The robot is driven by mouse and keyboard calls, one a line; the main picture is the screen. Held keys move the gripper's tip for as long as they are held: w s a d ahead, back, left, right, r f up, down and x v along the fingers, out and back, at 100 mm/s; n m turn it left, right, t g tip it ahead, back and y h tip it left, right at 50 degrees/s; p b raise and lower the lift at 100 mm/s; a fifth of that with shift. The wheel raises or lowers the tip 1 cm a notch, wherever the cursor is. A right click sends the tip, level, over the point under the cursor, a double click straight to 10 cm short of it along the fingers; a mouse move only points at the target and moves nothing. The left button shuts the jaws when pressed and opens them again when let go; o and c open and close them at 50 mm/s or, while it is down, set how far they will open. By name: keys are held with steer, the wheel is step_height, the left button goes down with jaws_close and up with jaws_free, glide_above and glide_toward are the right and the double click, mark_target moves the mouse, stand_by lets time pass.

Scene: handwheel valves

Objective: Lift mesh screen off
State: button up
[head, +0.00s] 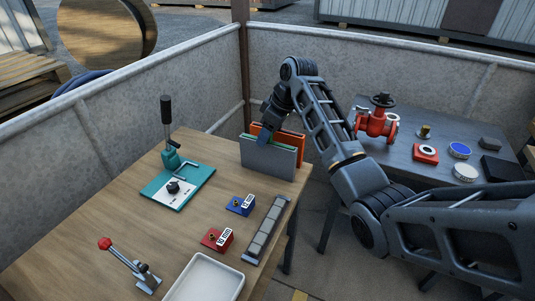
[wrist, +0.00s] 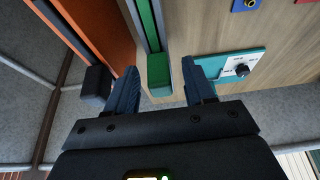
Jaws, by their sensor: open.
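A slim panel with a green edge, which may be the mesh screen, stands upright between a grey front panel (head: 268,160) and an orange panel (head: 290,140). No mesh face is clearly visible. In the wrist view, its green end tab (wrist: 159,72) lies between the two fingers of my gripper (wrist: 160,88). The gripper is open, with space on both sides of the tab. The orange panel also shows at left in the wrist view (wrist: 108,28). In the head view my gripper (head: 267,128) is over the panels, its fingertips partly hidden.
On the wooden table (head: 120,215) stand a teal lever press (head: 180,185), blue and red boxes, a grey slotted strip (head: 267,230), a white tray (head: 205,280) and a red-knobbed lever (head: 130,265). A grey table at right holds a red valve (head: 377,122). Concrete walls enclose the area.

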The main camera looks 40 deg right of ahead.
jaws_close()
stand_by(0.3)
stand_by(0.5)
step_height(320, 180, up, 19)
steer(key=p, duration=0.2)
steer(key=shift+r+p, duration=0.15)
steer(key=shift+p, duration=0.15)
stand_by(0.4)
